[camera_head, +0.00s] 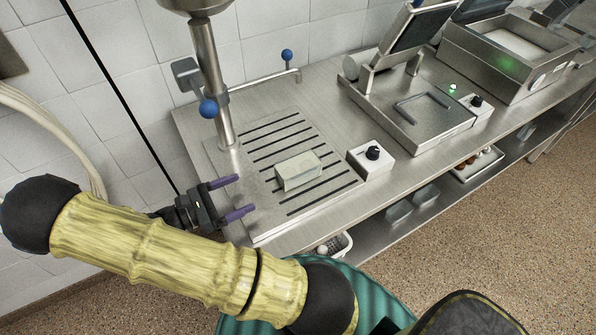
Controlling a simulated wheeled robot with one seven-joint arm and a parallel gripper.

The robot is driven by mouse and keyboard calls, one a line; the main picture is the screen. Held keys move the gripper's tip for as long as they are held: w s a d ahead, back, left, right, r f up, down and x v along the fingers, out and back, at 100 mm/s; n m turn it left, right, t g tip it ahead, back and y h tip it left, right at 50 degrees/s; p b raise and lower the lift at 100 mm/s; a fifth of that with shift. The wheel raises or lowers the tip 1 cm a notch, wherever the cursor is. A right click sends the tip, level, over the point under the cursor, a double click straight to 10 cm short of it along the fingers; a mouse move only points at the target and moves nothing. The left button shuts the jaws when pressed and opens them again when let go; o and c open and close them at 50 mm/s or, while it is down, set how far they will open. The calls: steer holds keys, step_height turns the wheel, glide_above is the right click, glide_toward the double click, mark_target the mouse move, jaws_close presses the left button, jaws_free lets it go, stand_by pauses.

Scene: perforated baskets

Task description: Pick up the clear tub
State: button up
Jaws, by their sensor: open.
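A small, pale, see-through box, which looks like the clear tub (299,171), sits on the slotted metal plate (262,160) on the steel counter. My gripper (246,195) is at the left edge of that plate, left of the tub and apart from it. Its two purple-tipped fingers are spread, point right towards the tub, and hold nothing. The height of the fingers above the counter is hard to tell.
A steel post (209,85) with a blue knob rises behind the plate. A white box with a black knob (371,158) stands close right of the tub. A steel press-like machine (415,110) is farther right.

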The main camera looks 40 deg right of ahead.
mark_target(279, 175)
steer(key=shift+w, duration=0.15)
steer(key=p+x, duration=0.1)
steer(key=x, duration=0.4)
steer(key=p+x, duration=0.1)
steer(key=x, duration=0.5)
steer(key=shift+d+r, duration=0.1)
steer(key=shift+r, duration=0.1)
steer(key=shift+d+f, duration=0.1)
steer(key=shift+d, duration=0.4)
steer(key=shift+p+x, duration=0.95)
steer(key=shift+x, duration=1.75)
steer(key=shift+w, duration=0.1)
